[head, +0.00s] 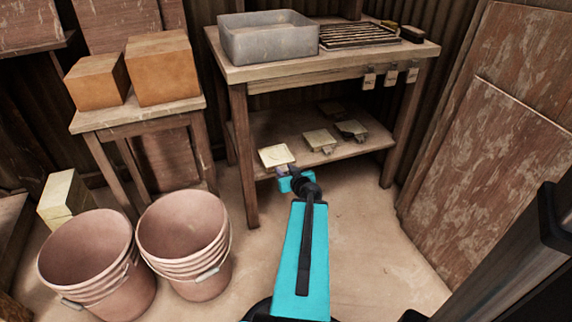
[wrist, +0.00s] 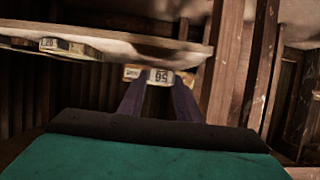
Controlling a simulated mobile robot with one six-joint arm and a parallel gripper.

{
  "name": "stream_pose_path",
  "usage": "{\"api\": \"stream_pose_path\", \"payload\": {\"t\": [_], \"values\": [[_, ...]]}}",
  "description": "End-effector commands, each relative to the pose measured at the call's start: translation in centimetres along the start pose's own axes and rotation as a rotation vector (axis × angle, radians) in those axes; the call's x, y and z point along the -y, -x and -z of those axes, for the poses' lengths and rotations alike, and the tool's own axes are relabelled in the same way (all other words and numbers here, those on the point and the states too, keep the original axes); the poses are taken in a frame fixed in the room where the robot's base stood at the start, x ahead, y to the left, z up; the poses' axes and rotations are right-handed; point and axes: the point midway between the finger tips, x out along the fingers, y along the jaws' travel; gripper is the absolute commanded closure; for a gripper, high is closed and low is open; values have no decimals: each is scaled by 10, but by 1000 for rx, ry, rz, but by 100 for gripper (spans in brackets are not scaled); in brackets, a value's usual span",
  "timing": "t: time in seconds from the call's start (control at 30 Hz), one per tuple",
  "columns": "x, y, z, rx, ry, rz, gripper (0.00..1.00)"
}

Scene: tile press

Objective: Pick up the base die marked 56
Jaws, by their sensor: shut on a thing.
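The base die marked 56 (wrist: 159,76) is between the fingers of my gripper (wrist: 158,90) in the wrist view, its number upside down. My gripper (head: 287,174) is shut on it. In the head view the die (head: 275,155) is a pale, square-topped plate at the left front of the low shelf (head: 375,141). My arm reaches it from the front. I cannot tell whether the die touches the shelf.
Several other dies sit on the low shelf, including a pale one (head: 320,140) and a darker one (head: 351,128). The table leg (head: 243,155) stands close left of my gripper. Two buckets (head: 183,240) stand at the left. The floor at right front is clear.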

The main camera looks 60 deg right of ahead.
Motion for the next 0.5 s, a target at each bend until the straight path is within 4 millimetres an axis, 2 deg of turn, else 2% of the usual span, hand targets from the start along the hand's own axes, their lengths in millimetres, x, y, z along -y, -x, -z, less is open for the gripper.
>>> {"api": "stream_pose_path", "payload": {"t": [0.03,0.5], "values": [[1,4,5,0,-3,0,100],[10,19,0,2,-3,-2,100]]}}
